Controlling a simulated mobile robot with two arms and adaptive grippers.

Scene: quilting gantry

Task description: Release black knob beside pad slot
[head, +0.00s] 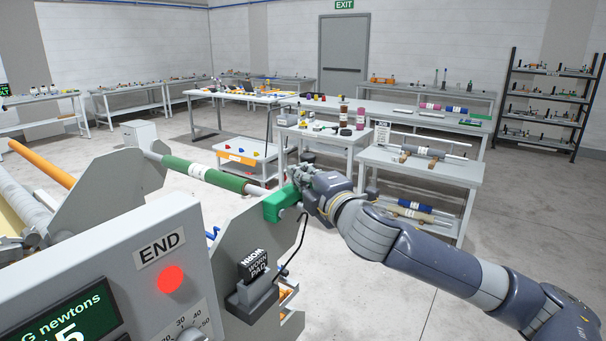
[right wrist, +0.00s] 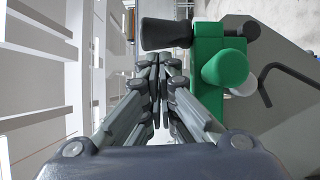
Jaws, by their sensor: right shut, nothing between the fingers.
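In the right wrist view a black knob (right wrist: 168,34) sticks out sideways from a green block (right wrist: 207,47) on the grey end plate. In the head view the green block (head: 283,203) sits at the end of the green roller, and my gripper hides the knob. My right gripper (head: 303,178) is at this block. In the right wrist view its fingers (right wrist: 160,62) are shut and empty, just below the knob; I cannot tell whether they touch it. A black pad marked WORN PAD (head: 253,265) sits in a holder lower on the plate. My left gripper is out of view.
A control box with a red button (head: 170,279) marked END stands front left. A bent black rod (right wrist: 285,80) lies against the grey plate (right wrist: 285,130). Behind my right arm are a grey table (head: 420,166) and a small cart (head: 245,156). Floor at right is clear.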

